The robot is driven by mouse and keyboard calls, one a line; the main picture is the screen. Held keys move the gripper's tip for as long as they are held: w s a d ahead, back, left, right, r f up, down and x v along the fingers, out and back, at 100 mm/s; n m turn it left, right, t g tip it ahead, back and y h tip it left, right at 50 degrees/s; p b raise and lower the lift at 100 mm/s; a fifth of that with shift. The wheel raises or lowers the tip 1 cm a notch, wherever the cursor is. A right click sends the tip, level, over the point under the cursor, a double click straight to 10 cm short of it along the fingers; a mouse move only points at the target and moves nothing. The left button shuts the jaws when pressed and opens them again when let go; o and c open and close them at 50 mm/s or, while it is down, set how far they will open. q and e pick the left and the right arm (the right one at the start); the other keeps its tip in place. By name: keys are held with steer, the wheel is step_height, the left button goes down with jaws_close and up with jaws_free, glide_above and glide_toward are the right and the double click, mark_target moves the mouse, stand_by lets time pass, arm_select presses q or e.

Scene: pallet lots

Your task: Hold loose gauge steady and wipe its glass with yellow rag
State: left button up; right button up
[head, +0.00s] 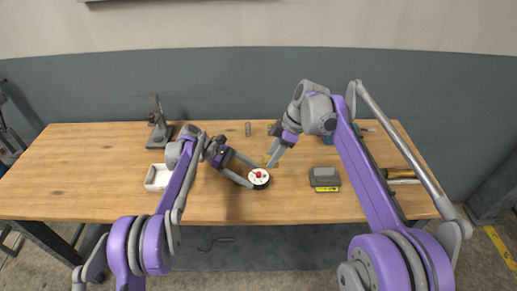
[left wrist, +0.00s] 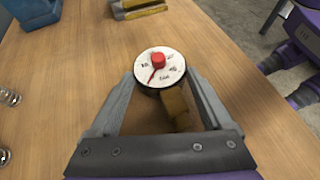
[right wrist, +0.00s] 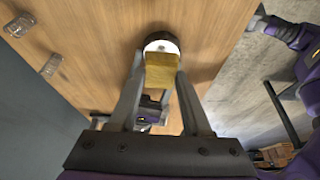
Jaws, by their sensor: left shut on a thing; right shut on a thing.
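The gauge (head: 259,178) is a round dark-bodied disc with a white face and a red centre and needle, face up near the front middle of the bench. It also shows in the left wrist view (left wrist: 160,66). My left gripper (head: 249,180) is shut on the gauge, one finger at each side. My right gripper (head: 270,162) is shut on the yellow rag (right wrist: 161,74), just behind the gauge in the head view. In the right wrist view the rag overlaps part of the white face; I cannot tell whether they touch. A yellow-brown patch (left wrist: 178,106) shows between my left fingers.
A white tray (head: 150,178) lies left of the gauge and a grey stand (head: 158,124) behind it. A grey box with a yellow label (head: 325,178) sits to the right. Tools with wooden handles (head: 400,174) lie at the right end. A small clear cylinder (head: 248,129) stands behind.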

steer(key=shift+s+d+f, duration=0.1)
steer(key=shift+d+f, duration=0.15)
steer(key=shift+f, duration=2.45)
steer(key=shift+f, duration=0.4)
steer(key=shift+w, duration=0.45)
steer(key=shift+s, duration=0.15)
steer(key=shift+s+f, duration=0.1)
steer(key=shift+s, duration=0.75)
